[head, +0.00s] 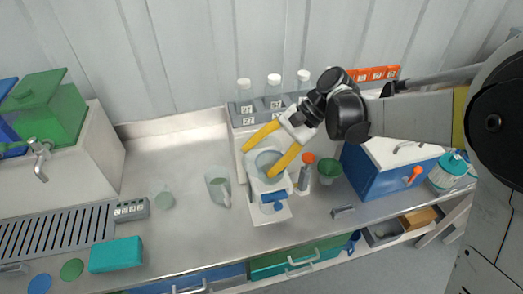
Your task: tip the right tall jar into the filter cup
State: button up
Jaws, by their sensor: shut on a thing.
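My gripper (259,163), with two yellow fingers, is over the pale stand (283,213) at the middle of the bench. It is shut on a clear jar (266,160), which looks like the right tall jar. The jar's round outline shows between the fingers; its exact tilt and contents are hard to tell. The filter cup cannot be told apart from the clear glass here. A blue part (273,197) is at the front of the stand.
White-capped bottles (273,84) stand in a grey rack behind. An orange-topped bottle (306,172) and a green cup (329,171) are close on the right, before a blue box (372,182).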

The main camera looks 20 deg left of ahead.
aim_at(263, 146)
jog(key=s+f+t, duration=0.1)
jog(key=t, duration=0.1)
jog(key=s+f+n+t+h, duration=0.1)
jog(key=t, duration=0.1)
jog(key=f+n+t, duration=0.1)
jog(key=t, duration=0.1)
jog(key=shift+s+a+f+t+h+b, duration=0.2)
jog(key=shift+s+a+t+h+b, duration=0.1)
jog(key=shift+s+h, duration=0.1)
jog(key=shift+s+f+n+t, duration=0.1)
jog(key=shift+f+n+t, duration=0.15)
jog(key=shift+t, duration=0.45)
jog(key=w+r+n+t, duration=0.1)
jog(key=r+t, duration=0.2)
jog(key=w+r+n+t+h+b, duration=0.1)
jog(key=w+r+t, duration=0.1)
jog(key=r+t, duration=0.1)
jog(key=w+d+r+n+t, duration=0.1)
jog(key=r+t, duration=0.2)
jog(key=shift+w+r, duration=0.3)
jog(key=shift+r, duration=0.1)
jog(key=shift+w+r+t+h, duration=0.3)
jog(key=shift+r+t, duration=0.2)
jog(key=shift+r, duration=0.15)
jog(key=shift+d+f+b, duration=0.1)
jog(key=shift+b, duration=0.2)
